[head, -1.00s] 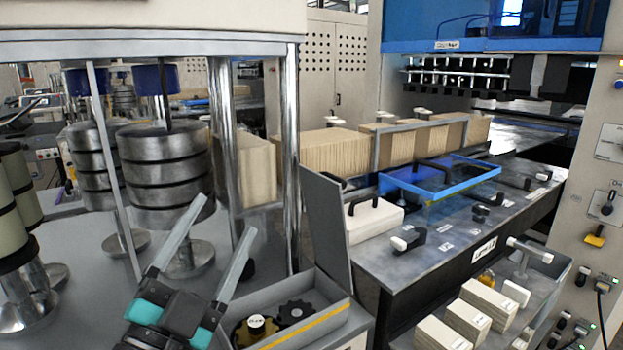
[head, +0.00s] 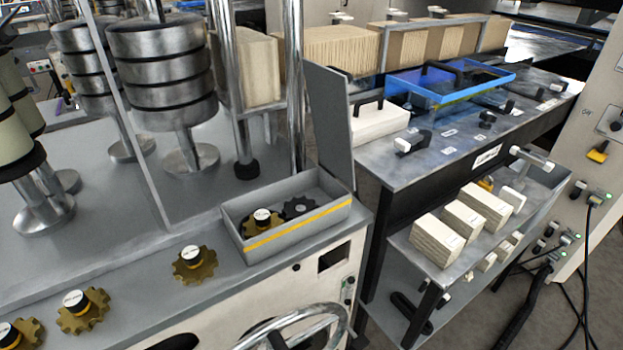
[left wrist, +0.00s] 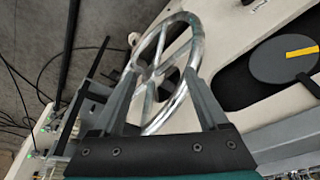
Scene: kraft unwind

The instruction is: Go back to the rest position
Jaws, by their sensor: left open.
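My left gripper (left wrist: 162,82) shows only in the left wrist view. Its two fingers are apart and hold nothing. A metal handwheel (left wrist: 183,92) lies beyond the fingers and shows between them; I cannot tell how far off it is. The handwheel also shows at the bottom of the head view (head: 335,312), on the front of the grey machine. Neither gripper is in the head view, and my right gripper is in no frame.
A grey open tray (head: 290,237) with gear-shaped knobs sits on the machine top (head: 130,235). More brown gear knobs (head: 194,264) lie to its left. A cart (head: 455,265) with pale blocks stands right. Cables (head: 585,280) hang at far right.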

